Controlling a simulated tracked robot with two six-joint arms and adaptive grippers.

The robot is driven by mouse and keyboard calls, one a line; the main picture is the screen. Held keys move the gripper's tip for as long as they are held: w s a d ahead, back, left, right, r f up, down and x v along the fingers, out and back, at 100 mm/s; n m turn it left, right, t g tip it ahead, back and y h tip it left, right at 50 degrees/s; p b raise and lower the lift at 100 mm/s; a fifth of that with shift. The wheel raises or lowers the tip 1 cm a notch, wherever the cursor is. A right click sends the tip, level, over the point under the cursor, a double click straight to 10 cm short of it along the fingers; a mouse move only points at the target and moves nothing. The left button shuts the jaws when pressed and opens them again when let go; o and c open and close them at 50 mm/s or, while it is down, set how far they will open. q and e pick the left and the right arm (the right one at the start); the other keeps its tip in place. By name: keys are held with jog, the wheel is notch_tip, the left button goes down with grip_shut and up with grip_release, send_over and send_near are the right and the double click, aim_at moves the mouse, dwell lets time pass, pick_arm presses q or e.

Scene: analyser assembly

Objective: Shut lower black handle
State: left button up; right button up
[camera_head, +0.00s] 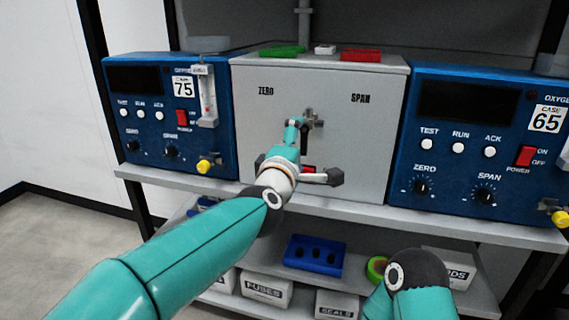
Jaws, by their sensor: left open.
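A grey box (225,75) marked ZERO and SPAN stands in the middle of the shelf. My left arm reaches in from the left across its front. My left gripper (314,121) is small and partly hidden by my own wrist, close to the upper middle of the box front. It is open; I cannot tell whether it touches a fitting there. Lower down, a black handle end (336,177) on a pale stem sticks out to the right, with a red piece beside it. My arm hides its left side. Of my right arm only a bent joint shows at the bottom.
Blue analysers, the left one (135,120) marked 75 and the right one (455,105) marked 65, flank the box. Green (283,51) and red (360,56) pieces lie on top. A blue tray (314,256) and labelled bins sit on the lower shelf.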

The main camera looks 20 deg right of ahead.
pick_arm(q)
jog(key=v, duration=0.9)
jog(key=shift+w, duration=0.15)
